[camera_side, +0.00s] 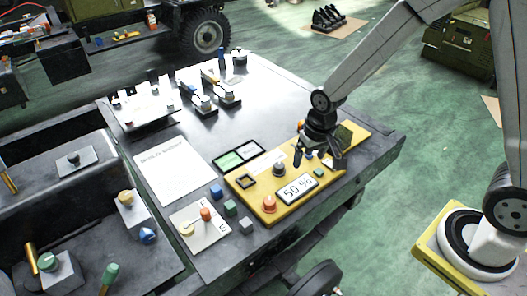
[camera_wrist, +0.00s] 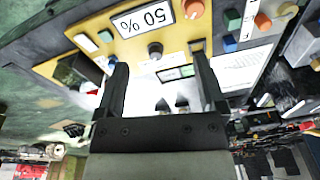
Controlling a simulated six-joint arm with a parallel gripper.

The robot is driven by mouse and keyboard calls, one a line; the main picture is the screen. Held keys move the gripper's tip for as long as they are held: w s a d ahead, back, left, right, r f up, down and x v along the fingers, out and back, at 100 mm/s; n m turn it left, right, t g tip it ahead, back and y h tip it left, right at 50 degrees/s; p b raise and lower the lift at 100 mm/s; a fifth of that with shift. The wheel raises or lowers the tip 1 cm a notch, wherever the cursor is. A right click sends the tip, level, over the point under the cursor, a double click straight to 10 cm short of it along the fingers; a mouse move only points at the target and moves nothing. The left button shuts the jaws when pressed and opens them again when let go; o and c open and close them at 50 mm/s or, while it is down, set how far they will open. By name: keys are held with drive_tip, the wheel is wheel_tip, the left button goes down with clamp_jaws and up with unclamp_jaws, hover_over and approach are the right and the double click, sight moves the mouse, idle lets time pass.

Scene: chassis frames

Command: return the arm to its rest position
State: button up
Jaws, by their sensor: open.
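My gripper (camera_side: 318,158) is open above the yellow panel (camera_side: 241,193) on the dark table. Its two fingers are spread apart with nothing between them in the wrist view (camera_wrist: 165,85). The panel carries a display reading "50 %" (camera_side: 297,191), a dark knob (camera_side: 279,169) and an orange knob (camera_side: 269,203). My gripper hangs over the panel's right part and hides some of it. Whether it touches the panel I cannot tell, but no part is held.
Small blue, green and grey cubes (camera_side: 231,208) lie left of the panel. A white sheet (camera_side: 174,171) and a plate with levers (camera_side: 200,226) lie further left. The table's right corner (camera_side: 392,143) is clear.

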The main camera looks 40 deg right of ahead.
drive_tip(key=s+d+r+n, duration=0.1)
drive_tip(key=s+r, duration=0.1)
drive_tip(key=s, duration=0.2)
drive_tip(key=s+d+r+n+t, duration=0.1)
drive_tip(key=s+d+r, duration=0.1)
drive_tip(key=s, duration=0.3)
drive_tip(key=shift+s+d+r, duration=0.15)
drive_tip(key=shift+d+r, duration=0.1)
drive_tip(key=shift+r, duration=0.15)
